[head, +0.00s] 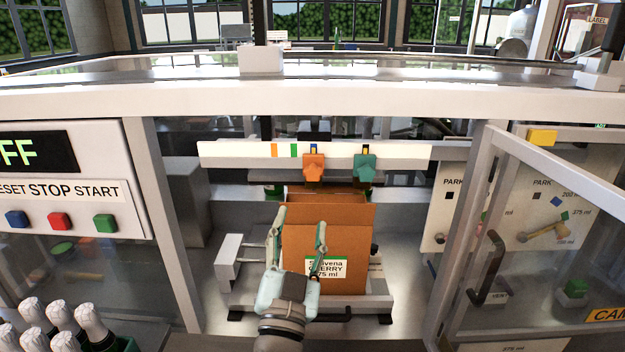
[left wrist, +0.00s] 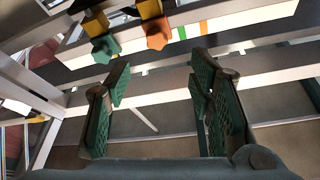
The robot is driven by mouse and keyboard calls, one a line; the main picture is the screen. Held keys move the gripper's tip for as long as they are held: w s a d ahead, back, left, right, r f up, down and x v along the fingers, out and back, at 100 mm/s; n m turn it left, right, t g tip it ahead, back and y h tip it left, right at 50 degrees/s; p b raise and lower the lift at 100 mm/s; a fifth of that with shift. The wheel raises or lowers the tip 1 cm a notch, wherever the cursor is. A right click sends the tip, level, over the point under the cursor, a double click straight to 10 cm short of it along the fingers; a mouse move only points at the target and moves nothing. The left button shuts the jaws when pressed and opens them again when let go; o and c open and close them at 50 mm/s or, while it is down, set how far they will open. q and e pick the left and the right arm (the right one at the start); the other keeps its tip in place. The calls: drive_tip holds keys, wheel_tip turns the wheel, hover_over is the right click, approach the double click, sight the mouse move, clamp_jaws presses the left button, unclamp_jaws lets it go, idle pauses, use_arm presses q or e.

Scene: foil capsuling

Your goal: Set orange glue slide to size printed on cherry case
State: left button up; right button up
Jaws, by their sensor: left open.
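The orange glue slide (head: 314,168) hangs on a white rail (head: 228,150), just right of an orange and a green mark. A teal slide (head: 365,167) hangs farther right on the same rail. The brown cherry case (head: 300,238) stands open below; its label (head: 326,267) reads "CHERRY" and seems to end in "75 ml", partly hidden by my gripper. My left gripper (head: 297,230) is open and empty in front of the case, below the rail. In the left wrist view the orange slide (left wrist: 156,32) and teal slide (left wrist: 104,46) are beyond the open fingers. My right gripper is not in view.
A control panel (head: 70,180) with blue, red and green buttons is at left. Foil-topped bottles (head: 60,318) stand at lower left. An open clear door (head: 545,230) is at right, before a dial panel marked PARK. A frame beam (head: 330,100) crosses above the rail.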

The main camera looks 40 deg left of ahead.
sight(312, 177)
use_arm(q)
drive_tip(key=x, duration=0.8)
drive_tip(key=b+x, duration=0.1)
drive_tip(key=x, duration=0.3)
drive_tip(key=shift+w+f, duration=0.2)
drive_tip(key=shift+w, duration=0.15)
drive_tip(key=shift+w+a+r, duration=0.2)
drive_tip(key=shift+w+r, duration=0.05)
drive_tip(key=shift+w, duration=0.1)
drive_tip(key=shift+c, duration=0.3)
drive_tip(key=shift+f, duration=0.1)
drive_tip(key=c, duration=0.3)
clamp_jaws()
